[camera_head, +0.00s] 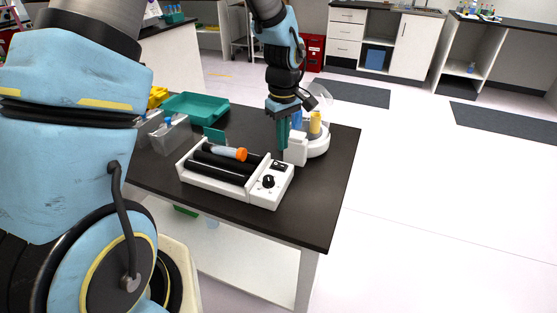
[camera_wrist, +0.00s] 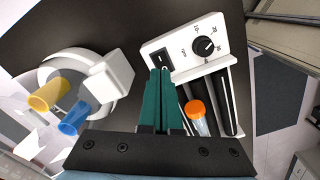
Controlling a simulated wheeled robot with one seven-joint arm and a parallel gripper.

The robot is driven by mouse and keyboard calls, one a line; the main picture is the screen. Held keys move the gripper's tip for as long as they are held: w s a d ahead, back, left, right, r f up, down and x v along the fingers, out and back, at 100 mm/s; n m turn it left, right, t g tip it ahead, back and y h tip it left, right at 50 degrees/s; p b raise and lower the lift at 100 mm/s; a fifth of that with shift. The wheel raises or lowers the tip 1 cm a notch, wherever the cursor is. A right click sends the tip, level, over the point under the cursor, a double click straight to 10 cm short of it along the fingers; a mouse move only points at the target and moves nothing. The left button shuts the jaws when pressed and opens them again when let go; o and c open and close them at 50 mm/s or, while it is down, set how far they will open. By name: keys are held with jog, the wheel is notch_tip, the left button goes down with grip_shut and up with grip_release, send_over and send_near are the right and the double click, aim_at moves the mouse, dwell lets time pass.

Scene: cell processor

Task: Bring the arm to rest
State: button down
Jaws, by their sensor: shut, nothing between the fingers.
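My arm reaches over the dark table (camera_head: 323,213) and points down at its right part. My gripper (camera_head: 283,147) has teal fingers, which are shut with nothing between them. In the wrist view the closed fingers (camera_wrist: 161,72) appear over the switch end of the white roller machine (camera_wrist: 180,42). In the head view the gripper hangs just behind that machine (camera_head: 270,187), beside the white round device (camera_head: 317,145). Whether the fingertips touch anything cannot be told. A tube with an orange cap (camera_head: 241,154) lies on the machine's black rollers, apart from my gripper.
The round device carries a yellow holder (camera_wrist: 48,95) and a blue one (camera_wrist: 75,118). A teal tray (camera_head: 194,107) and clear bins (camera_head: 171,134) stand at the table's left. The table's front right corner is bare. Open floor (camera_head: 420,200) lies to the right.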

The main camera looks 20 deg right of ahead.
jog(key=shift+r, duration=0.65)
